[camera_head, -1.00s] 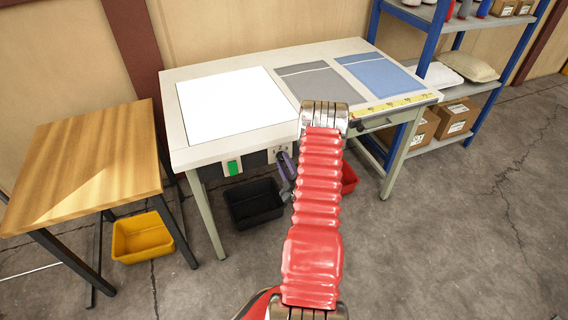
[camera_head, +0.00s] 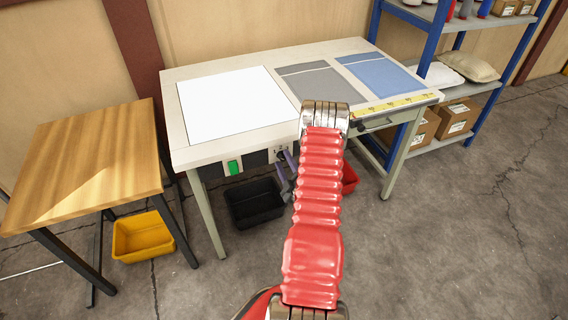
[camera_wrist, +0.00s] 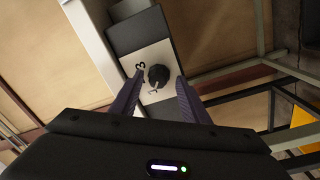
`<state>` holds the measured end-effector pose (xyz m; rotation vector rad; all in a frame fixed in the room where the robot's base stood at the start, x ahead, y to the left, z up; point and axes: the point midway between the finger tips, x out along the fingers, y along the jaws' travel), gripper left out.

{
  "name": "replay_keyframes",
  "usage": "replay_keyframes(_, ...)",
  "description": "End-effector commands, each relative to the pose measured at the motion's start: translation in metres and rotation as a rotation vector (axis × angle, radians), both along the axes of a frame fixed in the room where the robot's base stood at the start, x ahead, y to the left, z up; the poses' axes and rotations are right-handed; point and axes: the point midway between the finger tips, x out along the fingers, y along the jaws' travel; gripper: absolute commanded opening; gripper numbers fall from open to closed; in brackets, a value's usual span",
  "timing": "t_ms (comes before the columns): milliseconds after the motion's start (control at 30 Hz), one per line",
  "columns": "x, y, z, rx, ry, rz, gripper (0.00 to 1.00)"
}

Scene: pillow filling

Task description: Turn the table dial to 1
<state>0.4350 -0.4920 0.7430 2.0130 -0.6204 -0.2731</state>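The black dial (camera_wrist: 159,76) sits on a light plate with printed numbers under the table edge. In the wrist view a 3 shows at its left and a small mark, perhaps a 1, lies just below it. I cannot clearly tell which number the dial points to. My gripper (camera_wrist: 159,78) is open, with one purple finger on each side of the dial and gaps visible between fingers and knob. In the head view the fingers (camera_head: 286,168) are at the front of the table (camera_head: 176,125), partly hidden by my red arm. The dial shows there only as a small dark spot.
A green switch (camera_head: 233,167) is left of the dial on the table front. A black bin (camera_head: 253,203) and a red bin (camera_head: 349,177) are below. A wooden side table (camera_head: 85,160) and a yellow bin (camera_head: 143,237) stand left. Shelving (camera_head: 432,40) stands right.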

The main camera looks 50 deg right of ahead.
Motion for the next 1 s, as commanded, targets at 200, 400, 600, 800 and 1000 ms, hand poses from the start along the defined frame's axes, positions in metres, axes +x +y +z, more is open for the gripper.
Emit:
replay_keyframes(200,-0.001,-0.001,0.0,0.0,-0.001,-0.003,0.42)
replay_keyframes(400,-0.013,0.005,-0.001,0.001,0.001,-0.004,0.42)
replay_keyframes(600,-0.038,0.021,-0.004,0.002,0.001,-0.006,0.42)
replay_keyframes(800,-0.068,0.04,-0.006,0.003,0.001,-0.006,0.42)
replay_keyframes(1000,-0.096,0.059,-0.009,0.004,0.001,-0.005,0.42)
